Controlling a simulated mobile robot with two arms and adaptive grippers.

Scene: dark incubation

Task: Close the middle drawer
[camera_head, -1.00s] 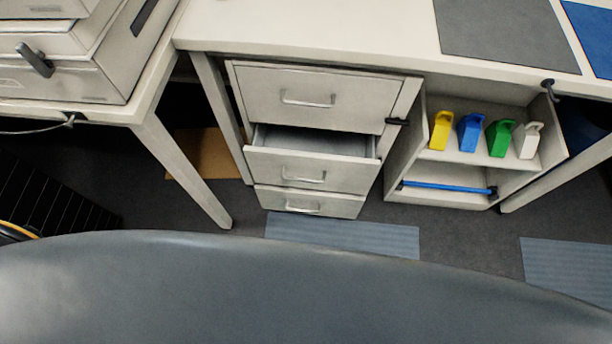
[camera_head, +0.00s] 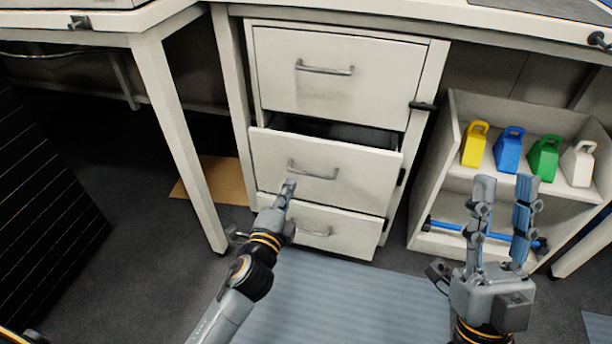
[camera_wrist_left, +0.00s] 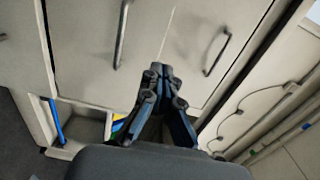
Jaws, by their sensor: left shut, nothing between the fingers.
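The middle drawer (camera_head: 350,173) of the white cabinet stands partly pulled out, with a dark gap above its front. Its bar handle (camera_head: 313,170) faces me. My left gripper (camera_head: 289,186) is shut and empty, its tips just below the left end of that handle. I cannot tell whether they touch the drawer front. In the left wrist view the shut fingers (camera_wrist_left: 160,70) point at pale drawer fronts with two bar handles. My right gripper (camera_head: 505,180) is open and empty, fingers upright, in front of the shelf unit at the right.
The top drawer (camera_head: 335,95) is shut; the bottom drawer (camera_head: 345,235) sits below. A shelf unit (camera_head: 450,150) at the right holds yellow, blue, green and white bottles. A table leg (camera_head: 180,140) stands left of the cabinet. A blue-grey mat (camera_head: 340,300) lies in front.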

